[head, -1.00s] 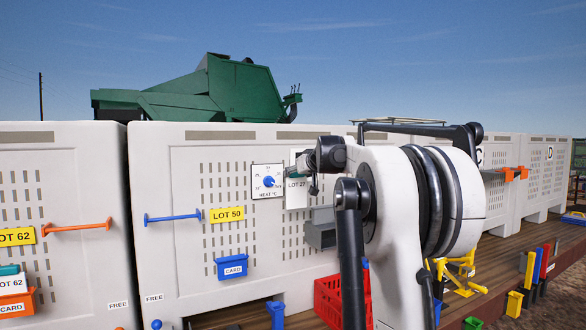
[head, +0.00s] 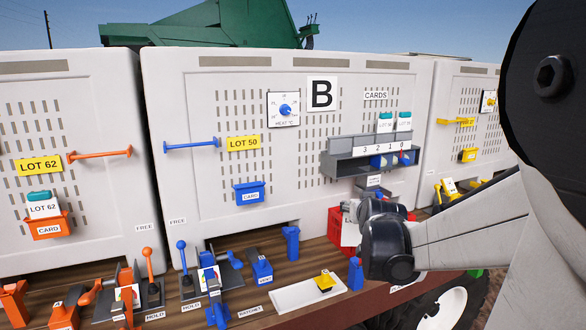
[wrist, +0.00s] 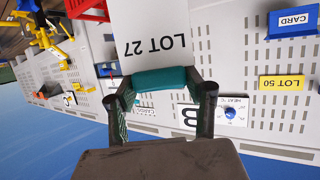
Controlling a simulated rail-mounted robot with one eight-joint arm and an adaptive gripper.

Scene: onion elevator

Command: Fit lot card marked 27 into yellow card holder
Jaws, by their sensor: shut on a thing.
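My gripper (wrist: 160,84) is shut on the teal grip (wrist: 160,77) of the white card marked LOT 27 (wrist: 150,38). The wrist view is upside down, and the card extends away from the fingers. In the head view the card (head: 350,233) shows partly beside my dark wrist, low in front of the red crate; my fingertips are hidden there. The yellow card holder (head: 468,155) is a small box on the bin wall right of bin B, below a yellow bar. The card is apart from it, to its lower left.
A grey card rack (head: 345,160) with teal-topped cards is on bin B. The blue card holder (head: 249,193) and the orange holder (head: 48,228), with a LOT 62 card, are further left. A red crate (head: 335,224) and several clamps stand on the wooden deck.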

